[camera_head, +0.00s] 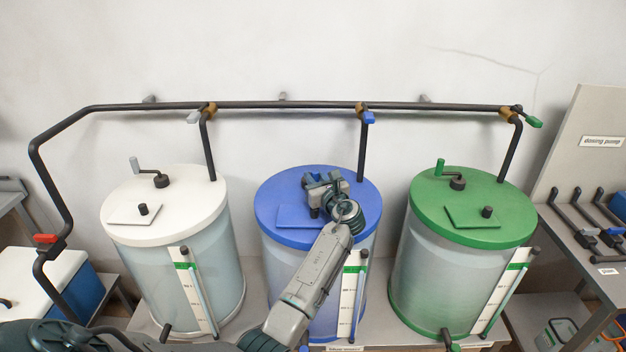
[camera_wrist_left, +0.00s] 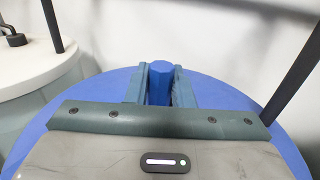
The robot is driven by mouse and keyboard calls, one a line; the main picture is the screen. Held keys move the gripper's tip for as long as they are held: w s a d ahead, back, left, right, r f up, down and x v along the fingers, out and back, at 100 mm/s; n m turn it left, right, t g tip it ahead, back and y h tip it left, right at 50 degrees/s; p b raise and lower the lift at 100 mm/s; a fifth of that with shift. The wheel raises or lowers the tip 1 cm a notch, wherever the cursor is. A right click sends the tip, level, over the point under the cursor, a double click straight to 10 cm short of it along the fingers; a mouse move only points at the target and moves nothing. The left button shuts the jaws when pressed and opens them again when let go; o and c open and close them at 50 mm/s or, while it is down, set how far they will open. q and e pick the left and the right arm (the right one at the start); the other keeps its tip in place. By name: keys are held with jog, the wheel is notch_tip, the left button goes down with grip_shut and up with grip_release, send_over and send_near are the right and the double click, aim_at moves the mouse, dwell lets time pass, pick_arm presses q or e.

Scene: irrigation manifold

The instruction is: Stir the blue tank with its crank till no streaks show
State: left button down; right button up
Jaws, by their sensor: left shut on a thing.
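The blue tank (camera_head: 278,268) stands in the middle of the row, with a round blue lid (camera_head: 365,205). My left gripper (camera_head: 322,188) is over this lid. In the left wrist view my left gripper (camera_wrist_left: 160,90) is shut on the upright blue crank handle (camera_wrist_left: 160,76), with one finger on each side. The crank's arm and hub are mostly hidden by my gripper and wrist in the head view. The tank's wall looks pale blue and cloudy; my arm covers part of it, and I cannot tell whether streaks show. My right gripper is not in view.
A white-lidded tank (camera_head: 188,205) stands to the left and a green-lidded tank (camera_head: 455,215) to the right, each with its own crank. A dark pipe (camera_head: 280,105) runs along the wall, with drops behind the lids. A grey side table (camera_head: 585,255) stands far right.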

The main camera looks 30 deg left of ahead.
pick_arm(q)
jog(key=c, duration=1.3)
grip_release()
jog(key=shift+w, duration=0.1)
jog(key=v, duration=0.1)
jog(key=b+v, duration=0.1)
jog(key=v, duration=0.1)
jog(key=shift+d+f+b, duration=0.25)
jog(key=shift+d+b, duration=0.05)
jog(key=shift+d, duration=0.05)
jog(key=b+v, duration=0.2)
jog(key=v, duration=0.4)
jog(key=shift+s+d+r, duration=0.2)
jog(key=shift+s+d, duration=0.25)
jog(key=shift+s, duration=0.1)
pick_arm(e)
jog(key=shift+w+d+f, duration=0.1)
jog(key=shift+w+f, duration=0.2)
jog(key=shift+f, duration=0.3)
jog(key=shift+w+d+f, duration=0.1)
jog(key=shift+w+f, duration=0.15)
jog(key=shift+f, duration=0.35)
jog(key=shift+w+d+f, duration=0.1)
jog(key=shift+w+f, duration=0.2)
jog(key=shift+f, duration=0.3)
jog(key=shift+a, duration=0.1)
